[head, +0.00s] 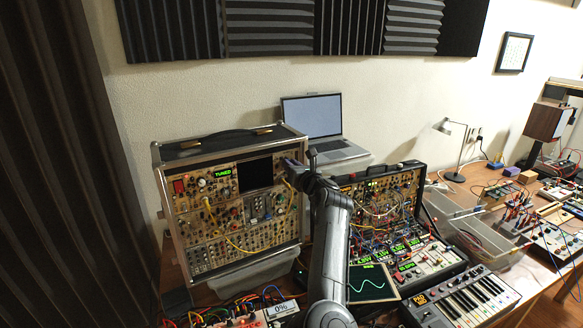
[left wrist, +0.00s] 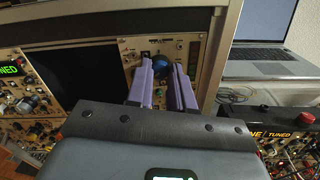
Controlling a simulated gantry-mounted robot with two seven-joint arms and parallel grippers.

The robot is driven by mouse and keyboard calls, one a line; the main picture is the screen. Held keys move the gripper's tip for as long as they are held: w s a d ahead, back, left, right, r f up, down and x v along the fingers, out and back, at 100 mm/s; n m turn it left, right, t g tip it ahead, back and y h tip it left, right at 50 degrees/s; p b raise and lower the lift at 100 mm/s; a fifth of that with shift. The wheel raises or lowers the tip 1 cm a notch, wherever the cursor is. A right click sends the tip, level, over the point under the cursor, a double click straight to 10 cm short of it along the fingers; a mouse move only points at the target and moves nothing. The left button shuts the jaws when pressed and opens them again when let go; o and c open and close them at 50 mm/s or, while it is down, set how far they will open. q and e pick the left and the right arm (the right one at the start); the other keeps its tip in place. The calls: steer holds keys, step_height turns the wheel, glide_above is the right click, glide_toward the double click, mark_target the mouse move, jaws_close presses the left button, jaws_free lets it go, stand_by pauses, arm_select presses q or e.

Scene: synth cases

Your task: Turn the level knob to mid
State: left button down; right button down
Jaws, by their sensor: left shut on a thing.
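The tall left synth case (head: 157,190) stands upright on the table, with a panel of knobs and jacks. My left gripper (head: 290,164) is at the upper right of its panel. In the left wrist view its two purple fingers (left wrist: 165,84) reach to a blue knob (left wrist: 161,66) right of the dark screen and are closed on it. The fingers hide part of the knob, and I cannot read its label or pointer. My right gripper is in neither view.
A dark screen (head: 255,174) and a green TUNED display (head: 223,173) are on the same panel. A laptop (head: 312,117) stands behind. A second synth case (head: 385,190) with patch cables and a small keyboard (head: 470,299) are to the right.

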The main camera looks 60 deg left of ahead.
arm_select(q)
steer(key=m+p, duration=0.5)
steer(key=m, duration=1.9)
steer(key=shift+w+r+m+g+p, duration=0.1)
steer(key=shift+m+g+p, duration=0.2)
steer(key=shift+m+g, duration=0.1)
stand_by(0.4)
steer(key=c, duration=1)
jaws_free()
steer(key=shift+d, duration=0.1)
